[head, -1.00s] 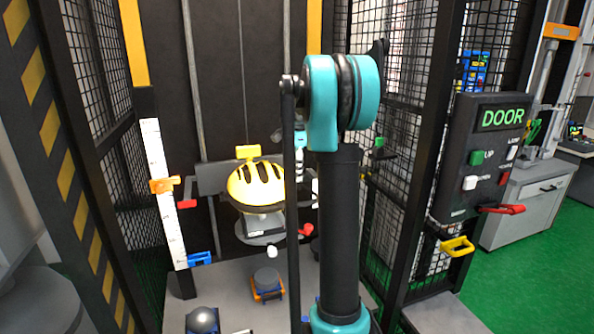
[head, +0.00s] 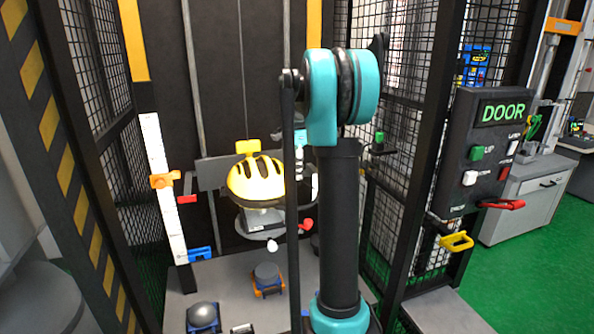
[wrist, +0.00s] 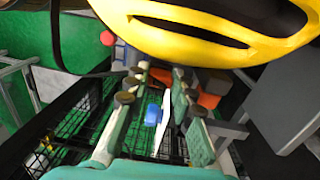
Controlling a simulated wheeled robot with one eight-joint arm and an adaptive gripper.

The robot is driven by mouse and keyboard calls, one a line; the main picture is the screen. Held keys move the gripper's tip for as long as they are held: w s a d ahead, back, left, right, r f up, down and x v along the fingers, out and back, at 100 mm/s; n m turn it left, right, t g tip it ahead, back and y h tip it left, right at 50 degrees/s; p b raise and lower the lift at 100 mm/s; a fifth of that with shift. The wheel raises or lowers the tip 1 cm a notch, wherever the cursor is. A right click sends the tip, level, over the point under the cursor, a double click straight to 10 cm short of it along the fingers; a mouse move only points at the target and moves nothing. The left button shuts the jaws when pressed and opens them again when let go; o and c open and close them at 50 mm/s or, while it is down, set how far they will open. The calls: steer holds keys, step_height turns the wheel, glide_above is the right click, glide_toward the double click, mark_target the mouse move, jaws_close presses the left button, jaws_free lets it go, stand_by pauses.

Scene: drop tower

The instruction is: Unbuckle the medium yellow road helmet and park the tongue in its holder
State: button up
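The yellow helmet (head: 256,181) with dark vents sits on a grey headform in the drop tower. In the wrist view its shell (wrist: 225,28) fills the top, just beyond the fingertips. My gripper (wrist: 160,80) is open, its two pale green fingers apart with dark pads. A small blue piece (wrist: 153,115) on a white strip shows in the gap, seemingly behind the fingers; I cannot tell what it is. A dark strap (wrist: 55,62) curves at the left. In the head view my arm hides most of the gripper. I cannot make out the buckle, tongue or holder.
Mesh walls and black posts enclose the tower. A white scale (head: 164,190) with an orange slider stands left. A DOOR panel (head: 488,150) and a yellow handle (head: 457,241) are at the right.

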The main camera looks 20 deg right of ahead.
steer(key=o, duration=0.5)
steer(key=shift+r, duration=0.1)
steer(key=r, duration=1.1)
steer(key=shift+w+d+r, duration=0.1)
steer(key=shift+w+r, duration=0.25)
steer(key=shift+r, duration=0.05)
